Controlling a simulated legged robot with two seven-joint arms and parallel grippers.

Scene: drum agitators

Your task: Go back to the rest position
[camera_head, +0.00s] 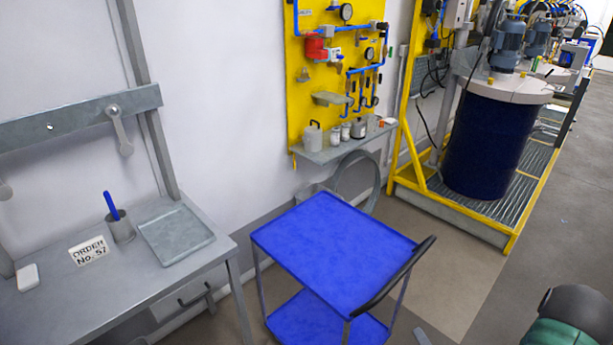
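Neither of my grippers shows in the head view. A dark rounded part with green on it is cut off at the lower right corner; I cannot tell whether it belongs to my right arm. A blue two-shelf cart (335,250) with a black handle stands in the middle, and its top is bare. To its left, a grey workbench (130,275) holds a shallow grey tray (176,234), which looks empty.
On the bench are a cup (120,228) with a blue item, an order card (88,251) and a small white object (27,277). A yellow panel (312,85) hangs behind. A dark blue drum (487,140) stands on a yellow-edged platform. Floor at the right is clear.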

